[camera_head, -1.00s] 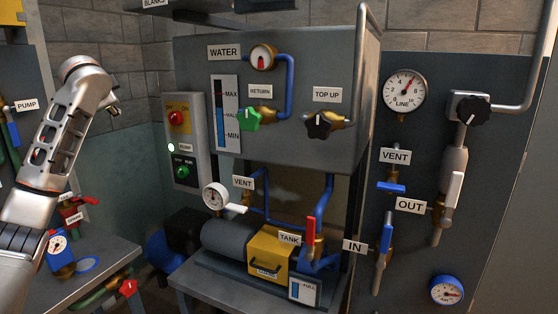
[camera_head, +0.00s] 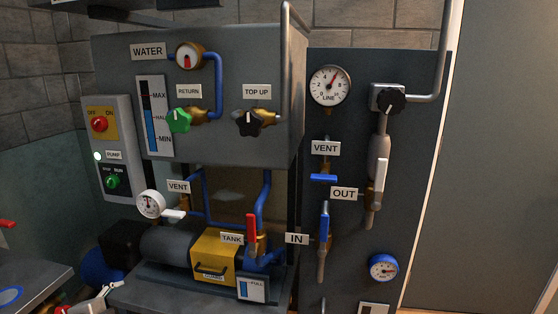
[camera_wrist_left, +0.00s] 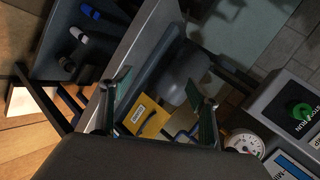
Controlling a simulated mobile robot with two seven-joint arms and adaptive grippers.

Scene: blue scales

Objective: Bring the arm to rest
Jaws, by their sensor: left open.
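My left gripper shows in the left wrist view (camera_wrist_left: 162,105) with its two fingers spread apart and nothing between them. Beyond the fingers lie the yellow guard (camera_wrist_left: 146,116) and the grey pump body (camera_wrist_left: 185,75), apart from the fingertips as far as I can tell. In the head view only a small part of my left arm shows at the bottom left edge, low in front of the pump bench. The rest of that arm is out of frame. My right gripper is in neither view.
The grey water tank (camera_head: 225,60) with green and black knobs stands above the pump (camera_head: 165,245) and yellow guard (camera_head: 213,258). A valve panel (camera_head: 345,230) with a line gauge (camera_head: 330,86) stands to the right. A control box (camera_head: 110,165) hangs at the left.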

